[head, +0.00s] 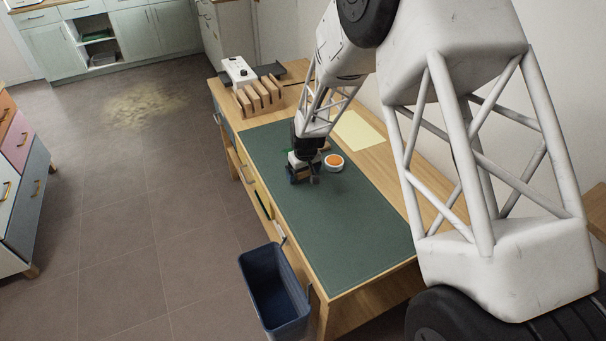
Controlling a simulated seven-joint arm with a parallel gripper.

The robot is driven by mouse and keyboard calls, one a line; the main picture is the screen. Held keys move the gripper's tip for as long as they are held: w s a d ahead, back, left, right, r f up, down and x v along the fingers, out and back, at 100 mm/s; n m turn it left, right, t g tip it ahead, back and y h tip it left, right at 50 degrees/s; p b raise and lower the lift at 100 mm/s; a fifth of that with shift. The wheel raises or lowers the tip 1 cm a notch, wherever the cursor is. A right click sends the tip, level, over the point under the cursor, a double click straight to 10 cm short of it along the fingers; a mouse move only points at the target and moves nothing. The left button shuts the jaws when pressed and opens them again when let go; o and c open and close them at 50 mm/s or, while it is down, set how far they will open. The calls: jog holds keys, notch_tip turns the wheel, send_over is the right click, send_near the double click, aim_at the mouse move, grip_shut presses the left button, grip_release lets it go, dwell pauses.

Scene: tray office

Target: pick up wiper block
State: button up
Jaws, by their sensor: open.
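My gripper (304,177) is low over the green desk mat (347,222), pointing down, with its jaws open. A small dark block-like shape shows at its fingertips, but the gripper covers most of it. I cannot tell whether this is the wiper block or part of the gripper, nor whether anything touches the fingers. A small round white dish or tin with an orange top (334,161) sits on the mat just right of the gripper.
The wooden desk (372,284) has a slotted wooden rack (260,97) and a white device (238,71) at its far end. A pale yellow sheet (359,136) lies near the wall. A blue bin (273,290) stands by the front edge. The mat's near half is clear.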

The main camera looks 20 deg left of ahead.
dwell(0.3)
jog(key=c, duration=1)
jog(key=shift+r, duration=0.1)
jog(key=shift+r, duration=0.9)
jog(key=shift+s+d+r, duration=0.15)
jog(key=shift+s+r, duration=0.1)
jog(key=shift+r, duration=0.55)
jog(key=s+d, duration=0.2)
jog(key=s, duration=0.2)
jog(key=s+d+r, duration=0.1)
jog(key=s+d, duration=0.2)
jog(key=s, duration=0.1)
jog(key=s+d, duration=0.3)
jog(key=s, duration=0.2)
jog(key=shift+d+r, duration=0.1)
jog(key=shift+r, duration=0.1)
